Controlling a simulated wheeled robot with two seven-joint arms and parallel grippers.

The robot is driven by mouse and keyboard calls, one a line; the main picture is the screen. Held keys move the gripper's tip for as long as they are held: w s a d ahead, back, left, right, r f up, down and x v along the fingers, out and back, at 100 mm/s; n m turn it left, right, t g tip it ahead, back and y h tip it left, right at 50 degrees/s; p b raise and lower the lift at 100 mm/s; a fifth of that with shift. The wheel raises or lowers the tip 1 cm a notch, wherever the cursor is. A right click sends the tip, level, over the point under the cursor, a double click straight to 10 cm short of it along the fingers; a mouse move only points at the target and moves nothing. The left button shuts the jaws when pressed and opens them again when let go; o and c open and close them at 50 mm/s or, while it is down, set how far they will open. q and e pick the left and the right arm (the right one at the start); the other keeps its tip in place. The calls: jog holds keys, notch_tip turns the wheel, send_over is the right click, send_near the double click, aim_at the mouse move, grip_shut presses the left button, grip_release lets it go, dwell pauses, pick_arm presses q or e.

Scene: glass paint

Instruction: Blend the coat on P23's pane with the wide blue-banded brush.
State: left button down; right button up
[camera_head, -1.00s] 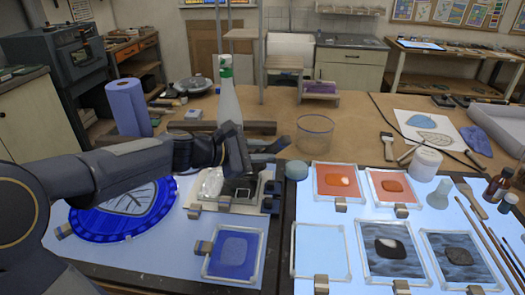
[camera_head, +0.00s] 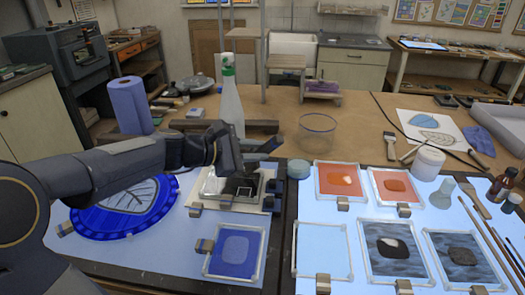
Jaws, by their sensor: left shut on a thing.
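My left gripper (camera_head: 262,152) is above the back of the left light panel, shut, but what it holds is hidden from this angle. A wide flat brush (camera_head: 389,145) lies on the wooden table at the right; its band colour is too small to tell. Another brush (camera_head: 472,198) lies right of the panes. No P23 label is legible. The framed panes are a blue one (camera_head: 222,262), two orange ones (camera_head: 328,187) (camera_head: 412,194), a clear one (camera_head: 308,262) and two dark streaked ones (camera_head: 372,268) (camera_head: 440,262). My right gripper is not in view.
A green-capped bottle (camera_head: 230,100) stands behind my gripper. A glass bowl (camera_head: 317,132), white jar (camera_head: 428,162) and brown bottles (camera_head: 500,186) stand around the panels. A round blue leaf piece (camera_head: 85,222) lies at left. A grey tray (camera_head: 490,115) is at the far right.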

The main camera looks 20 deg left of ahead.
pick_arm(q)
jog(key=s+a, duration=0.2)
jog(key=a, duration=0.8)
jog(key=shift+s, duration=0.3)
dwell(0.7)
jog(key=shift+r, duration=0.1)
notch_tip(320, 180, up, 5)
jog(key=p, duration=0.4)
dwell(0.5)
jog(key=shift+d+f+b, duration=0.1)
jog(key=shift+f+b, duration=1.3)
jog(key=shift+f, duration=0.7)
jog(key=shift+f, duration=0.1)
jog(key=shift+f, duration=0.1)
